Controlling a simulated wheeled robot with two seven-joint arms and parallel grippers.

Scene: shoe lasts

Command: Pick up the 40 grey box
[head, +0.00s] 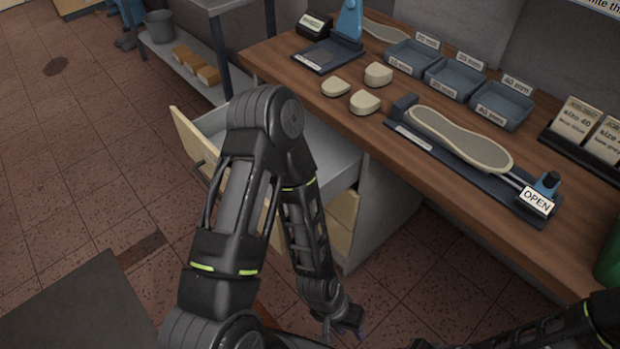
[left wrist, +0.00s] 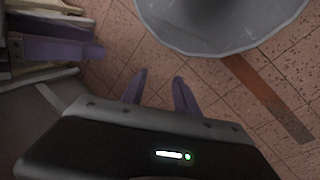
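A card (head: 575,119) on the bench's right side reads "size 40". My left gripper (head: 350,330) hangs low over the floor in front of the bench, at the bottom of the head view. In the left wrist view its two purple fingers (left wrist: 160,92) stand apart with only floor tiles between them, so it is open and empty. My right arm comes in at the bottom right of the head view. Its gripper is not clearly seen there.
The wooden bench (head: 285,75) carries several blue-grey trays (head: 455,80) with mm labels, pale toe pieces (head: 364,102), and a sole (head: 460,138) on a fixture with an "OPEN" tag (head: 536,201). An open drawer (head: 190,140) juts out below. A lower shelf (head: 175,62) holds a bucket (head: 160,26).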

